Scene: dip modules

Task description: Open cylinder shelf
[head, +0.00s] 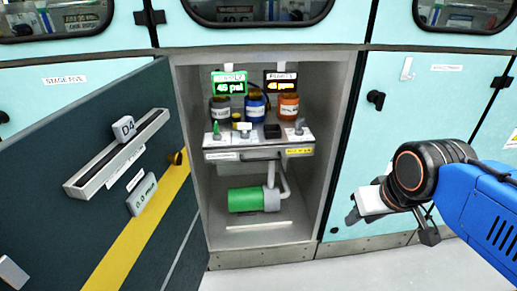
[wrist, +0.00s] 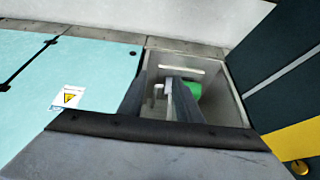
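An open cabinet (head: 345,130) stands in the middle of the head view, its dark door (head: 150,230) with a yellow stripe swung out to the left. Inside, a shelf (head: 225,155) carries three jars: grey (head: 220,110), blue (head: 256,107) and orange (head: 288,107). A green cylinder (head: 248,199) lies below the shelf; part of it shows in the wrist view (wrist: 194,90). My gripper (head: 391,228) is right of the opening, in front of a closed pale-blue door. In the wrist view its dark fingers (wrist: 158,95) are apart, with nothing seen between them.
The dark door carries a long grey handle (head: 117,152) and small labelled plates. A closed pale-blue door (head: 400,130) with a black knob (head: 375,99) is on the right. Windowed cabinets run above. The pale floor (head: 300,275) in front is clear.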

